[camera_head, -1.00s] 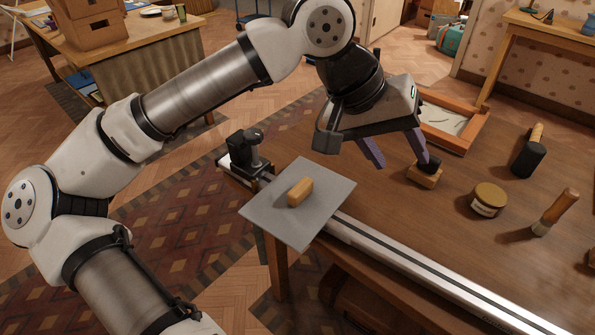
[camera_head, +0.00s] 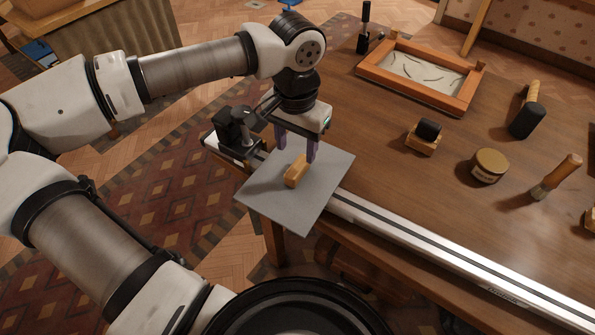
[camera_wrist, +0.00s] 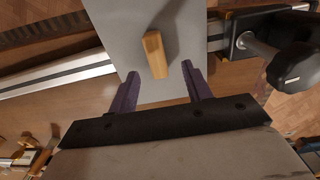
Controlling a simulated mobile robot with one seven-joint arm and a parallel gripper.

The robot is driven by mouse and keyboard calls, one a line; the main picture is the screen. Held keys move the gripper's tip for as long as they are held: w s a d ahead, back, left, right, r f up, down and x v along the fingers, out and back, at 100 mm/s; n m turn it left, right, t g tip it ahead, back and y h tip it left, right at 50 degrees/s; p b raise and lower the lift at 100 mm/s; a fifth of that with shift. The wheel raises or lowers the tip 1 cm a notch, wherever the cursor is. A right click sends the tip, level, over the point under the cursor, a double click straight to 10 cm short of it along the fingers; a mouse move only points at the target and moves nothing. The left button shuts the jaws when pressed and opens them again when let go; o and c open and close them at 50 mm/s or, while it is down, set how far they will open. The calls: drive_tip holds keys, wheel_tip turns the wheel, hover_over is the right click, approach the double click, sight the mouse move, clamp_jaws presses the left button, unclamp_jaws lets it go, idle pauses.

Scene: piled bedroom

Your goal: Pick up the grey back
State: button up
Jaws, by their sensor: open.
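The grey back (camera_head: 325,182) is a flat grey square panel with a small wooden block (camera_head: 296,171) standing up from its middle. It lies across the metal rail at the table's near left edge, partly overhanging. My gripper (camera_head: 297,150) points down just above the panel, at the far side of the block, its purple fingers open and empty. In the wrist view, the panel (camera_wrist: 120,22) fills the upper middle. The block (camera_wrist: 155,55) shows between the lines of the two open fingers (camera_wrist: 160,72), mostly ahead of their tips. I cannot tell the exact height gap.
A black clamp-like head (camera_head: 238,130) sits on the rail (camera_head: 420,240) close to the panel's left. The table's middle is clear.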

sight(298, 165)
drive_tip(key=shift+s+d+f+p, duration=0.15)
drive_tip(key=shift+f+p, duration=0.2)
drive_tip(key=shift+f, duration=1.15)
drive_tip(key=shift+s+d+f+p, duration=0.1)
drive_tip(key=shift+f+p, duration=0.25)
drive_tip(key=shift+f, duration=1.15)
drive_tip(key=shift+a, duration=0.1)
clamp_jaws()
